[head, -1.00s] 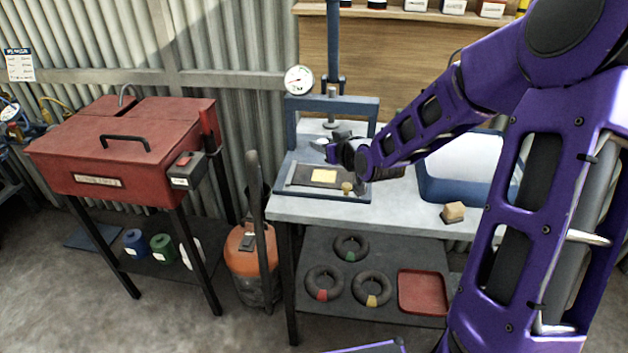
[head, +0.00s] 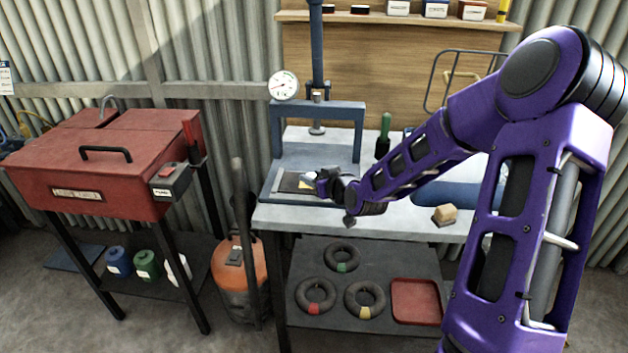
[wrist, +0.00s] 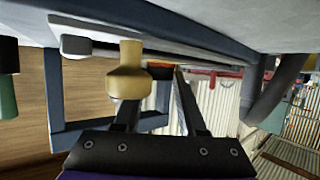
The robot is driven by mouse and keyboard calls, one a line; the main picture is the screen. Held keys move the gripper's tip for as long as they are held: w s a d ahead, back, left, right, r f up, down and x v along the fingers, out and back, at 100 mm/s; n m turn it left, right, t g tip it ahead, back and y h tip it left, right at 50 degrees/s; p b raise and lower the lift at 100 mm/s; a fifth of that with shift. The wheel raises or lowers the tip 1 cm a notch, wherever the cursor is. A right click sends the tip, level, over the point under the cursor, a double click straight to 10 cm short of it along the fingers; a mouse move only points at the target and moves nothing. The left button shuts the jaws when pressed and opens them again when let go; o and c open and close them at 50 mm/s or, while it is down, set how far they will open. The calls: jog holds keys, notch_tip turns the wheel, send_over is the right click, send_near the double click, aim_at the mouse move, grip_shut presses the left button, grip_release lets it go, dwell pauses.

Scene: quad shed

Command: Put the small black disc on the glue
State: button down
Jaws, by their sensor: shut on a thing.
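My gripper (head: 311,181) is low over the press plate (head: 268,190). The glue (head: 303,185) is a pale yellow patch on a dark rubber sheet (head: 288,182), largely hidden behind my gripper in the head view. In the wrist view my gripper's two dark fingers (wrist: 159,82) close on a small, thin dark thing with an orange edge (wrist: 160,70), apparently the small black disc. A brass knob (wrist: 126,70) covers part of the left finger there. Contact between disc and glue cannot be told.
The blue press frame (head: 318,108) rises behind the plate. A wooden block (head: 444,214) sits on the bench right of my gripper. A green-topped bottle (head: 384,135) stands behind my arm. The lower shelf holds several tyre rings (head: 342,258) and a red tray (head: 415,300).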

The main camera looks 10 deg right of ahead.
jog(key=shift+f, duration=0.1)
jog(key=shift+f, duration=0.15)
jog(key=shift+c, duration=2.4)
grip_release()
jog(key=shift+r, duration=0.25)
jog(key=shift+s+d+r, duration=0.1)
jog(key=shift+s, duration=0.1)
jog(key=p+v, duration=0.3)
jog(key=v, duration=0.8)
jog(key=shift+s, duration=0.3)
